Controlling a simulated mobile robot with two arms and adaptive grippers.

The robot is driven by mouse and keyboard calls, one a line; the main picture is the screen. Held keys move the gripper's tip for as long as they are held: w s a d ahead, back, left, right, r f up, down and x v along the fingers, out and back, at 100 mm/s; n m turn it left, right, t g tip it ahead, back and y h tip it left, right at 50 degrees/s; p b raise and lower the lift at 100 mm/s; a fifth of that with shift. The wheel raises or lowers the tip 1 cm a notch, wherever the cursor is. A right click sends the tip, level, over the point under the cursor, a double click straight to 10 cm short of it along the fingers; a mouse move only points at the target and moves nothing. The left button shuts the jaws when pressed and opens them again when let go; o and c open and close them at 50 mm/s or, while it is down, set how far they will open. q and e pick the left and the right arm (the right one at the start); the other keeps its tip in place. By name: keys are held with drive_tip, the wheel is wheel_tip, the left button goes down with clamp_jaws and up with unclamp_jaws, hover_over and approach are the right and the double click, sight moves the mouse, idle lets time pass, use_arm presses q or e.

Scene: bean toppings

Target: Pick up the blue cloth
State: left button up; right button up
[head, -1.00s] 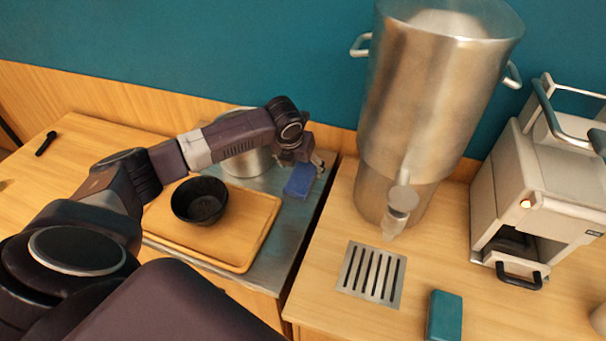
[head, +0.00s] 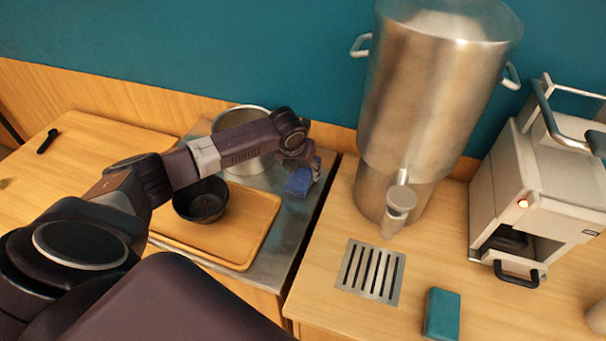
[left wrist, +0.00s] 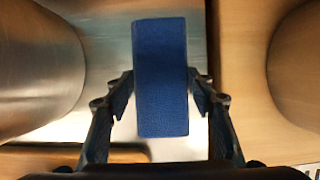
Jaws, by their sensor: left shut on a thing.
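The blue cloth (head: 299,182) is a small blue block-shaped pad at the right edge of the metal surface in the head view. In the left wrist view the cloth (left wrist: 160,80) fills the middle, upright in the picture between the two fingers. My left gripper (head: 305,169) is shut on it, with one finger on each side (left wrist: 160,95). I cannot tell clearly whether the cloth is clear of the metal surface. My right gripper is not in view.
A metal pot (head: 243,160) stands just behind my left arm. A black bowl (head: 201,203) sits on a wooden tray (head: 262,225). A large steel dispenser (head: 425,90) stands right of the cloth. A teal block (head: 442,314) lies at the front right, near a white machine (head: 535,180).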

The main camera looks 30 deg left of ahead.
sight(302, 172)
use_arm(q)
drive_tip(key=shift+r, duration=0.15)
drive_tip(key=shift+w+a+r, duration=0.1)
drive_tip(key=shift+r, duration=0.5)
wheel_tip(302, 172, up, 19)
drive_tip(key=b, duration=0.3)
drive_tip(key=shift+f, duration=0.2)
